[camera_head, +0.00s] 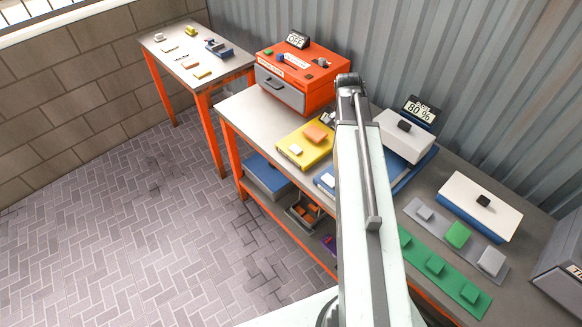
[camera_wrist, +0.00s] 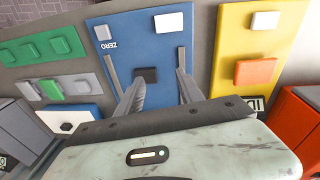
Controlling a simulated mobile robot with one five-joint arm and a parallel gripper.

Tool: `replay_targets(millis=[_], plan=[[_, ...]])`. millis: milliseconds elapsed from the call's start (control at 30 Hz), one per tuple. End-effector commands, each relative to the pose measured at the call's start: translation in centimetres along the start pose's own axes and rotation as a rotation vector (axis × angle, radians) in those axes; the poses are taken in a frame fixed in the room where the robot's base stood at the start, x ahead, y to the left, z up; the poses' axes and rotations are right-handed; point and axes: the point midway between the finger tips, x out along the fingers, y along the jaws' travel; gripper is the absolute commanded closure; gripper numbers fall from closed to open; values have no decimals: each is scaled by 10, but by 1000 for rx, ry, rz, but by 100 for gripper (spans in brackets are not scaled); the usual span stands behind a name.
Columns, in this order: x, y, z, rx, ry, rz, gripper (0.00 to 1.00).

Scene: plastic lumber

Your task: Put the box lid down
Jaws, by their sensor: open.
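The box lid (camera_head: 482,199) is a white slab with a black knob, resting on a low blue box (camera_head: 470,224) at the right of the bench. In the wrist view the lid (camera_wrist: 62,119) shows at the lower left. My gripper (camera_wrist: 160,75) is open and empty over a blue board (camera_wrist: 135,42), well to one side of the lid. A dark block (camera_wrist: 146,75) on the board shows between the fingers, nearer the left one. In the head view my upright arm hides the fingers.
A yellow board (camera_head: 298,158) and an orange drawer unit (camera_head: 310,73) stand to the left. Grey (camera_head: 445,235) and green (camera_head: 450,283) strips with blocks lie near the lid. A pale block beside my arm may be part of my wrist; I cannot tell.

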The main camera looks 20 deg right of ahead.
Motion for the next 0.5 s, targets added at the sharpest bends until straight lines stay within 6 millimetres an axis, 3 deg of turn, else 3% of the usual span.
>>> replay_targets(millis=[33, 100, 200, 367, 500], plan=[[-8, -32, 52, -204, -2, -30, 56], [-16, -69, 113, -486, -5, -71, 56], [-26, -101, 184, -805, -5, -119, 56], [-34, -124, 247, -1068, -1, -158, 56], [-35, -127, 254, -1103, -1, -163, 56]])
